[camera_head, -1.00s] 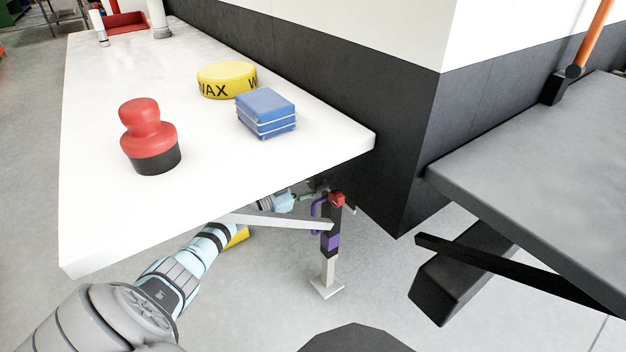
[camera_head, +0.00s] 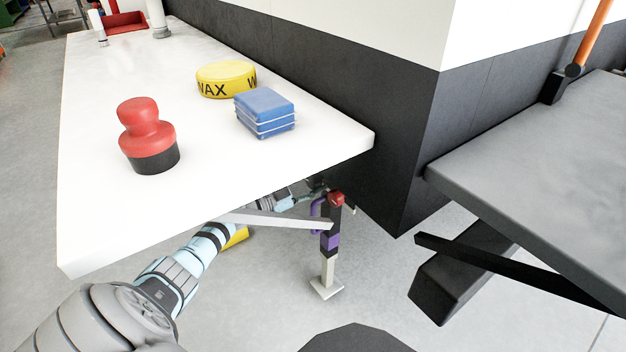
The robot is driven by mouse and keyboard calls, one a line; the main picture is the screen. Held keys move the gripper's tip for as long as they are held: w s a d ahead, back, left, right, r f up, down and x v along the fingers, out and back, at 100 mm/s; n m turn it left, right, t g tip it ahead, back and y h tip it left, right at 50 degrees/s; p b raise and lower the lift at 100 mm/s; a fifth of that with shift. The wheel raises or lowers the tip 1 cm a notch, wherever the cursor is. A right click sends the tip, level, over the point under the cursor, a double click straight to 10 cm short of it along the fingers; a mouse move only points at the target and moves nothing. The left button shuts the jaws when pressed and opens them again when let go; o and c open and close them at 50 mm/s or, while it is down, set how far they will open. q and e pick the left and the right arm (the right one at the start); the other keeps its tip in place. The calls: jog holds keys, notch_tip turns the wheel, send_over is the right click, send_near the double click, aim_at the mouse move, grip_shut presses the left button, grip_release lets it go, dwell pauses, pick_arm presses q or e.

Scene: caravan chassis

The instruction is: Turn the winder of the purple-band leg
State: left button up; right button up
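The purple-band leg (camera_head: 329,243) stands upright on the floor beyond the white table's near right corner, with a purple band and a pale foot plate. A red cap (camera_head: 337,198) sits at its top, and a purple handle-like part (camera_head: 316,208) shows at its upper left side. My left arm reaches in from the lower left and under the white table. Its far end, close to the top of the leg, is small and partly hidden by the table edge, so the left gripper's fingers cannot be made out. My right gripper is not in view.
The white table (camera_head: 95,205) bears a red-and-black polisher (camera_head: 147,135), a yellow wax tin (camera_head: 226,79) and a blue block (camera_head: 265,112). A black-and-white wall (camera_head: 400,130) stands behind the leg. A grey slab (camera_head: 540,150) and black bars (camera_head: 500,265) lie to the right.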

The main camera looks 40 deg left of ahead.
pick_arm(q)
jog(key=m, duration=0.2)
jog(key=shift+f+m, duration=0.15)
jog(key=shift+m, duration=0.25)
jog(key=m+b, duration=0.1)
jog(key=m, duration=0.4)
jog(key=shift+m+b, duration=0.3)
jog(key=shift+m, duration=0.1)
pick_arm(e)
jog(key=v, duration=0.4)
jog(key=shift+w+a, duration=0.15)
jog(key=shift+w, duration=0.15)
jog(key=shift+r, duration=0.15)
pick_arm(q)
jog(key=o, duration=1.1)
jog(key=shift+s+a, duration=0.1)
jog(key=shift+a, duration=0.05)
jog(key=shift+o, duration=0.4)
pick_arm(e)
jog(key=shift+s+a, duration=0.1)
pick_arm(q)
jog(key=v, duration=1.2)
